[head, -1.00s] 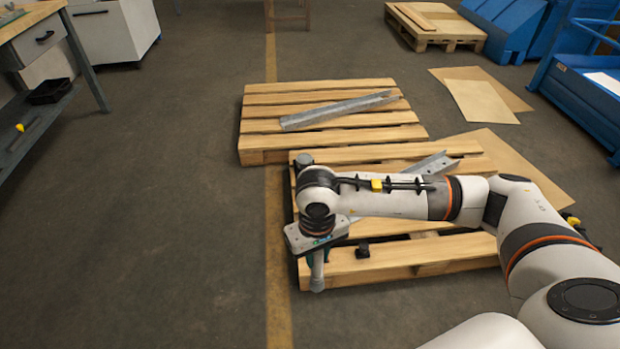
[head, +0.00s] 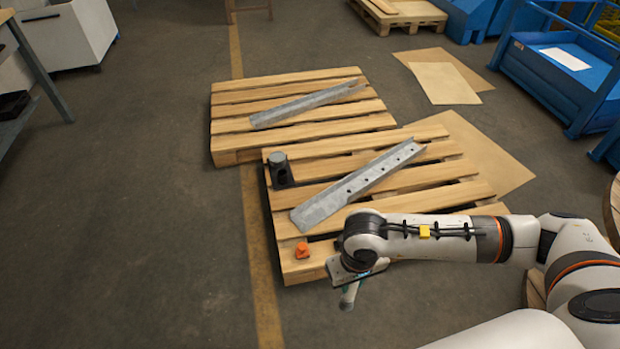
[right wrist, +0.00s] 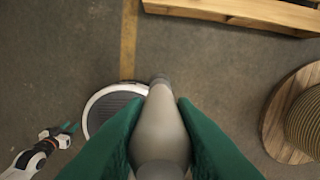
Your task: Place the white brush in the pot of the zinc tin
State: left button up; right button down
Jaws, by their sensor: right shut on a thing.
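My right gripper (head: 350,285) hangs beside the front edge of the nearer pallet. In the right wrist view its green fingers (right wrist: 158,125) are shut on a pale grey, tapered thing that I take for the white brush (right wrist: 160,125). The brush also shows in the head view (head: 349,297), pointing down; no bristles can be made out. My left gripper (right wrist: 62,132) shows small at the lower left of the right wrist view; its opening is unclear. I cannot make out a zinc tin with a pot in either view.
The nearer pallet (head: 285,225) holds a holed steel channel (head: 365,183), a dark cylinder with a grey top (head: 280,172) and an orange piece (head: 302,250). A wooden reel (right wrist: 275,125) stands at right. The floor left of the pallets is clear.

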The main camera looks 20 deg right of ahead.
aim_at(283, 180)
jog(key=i+j+z, duration=0.85)
jog(key=i+j, duration=0.2)
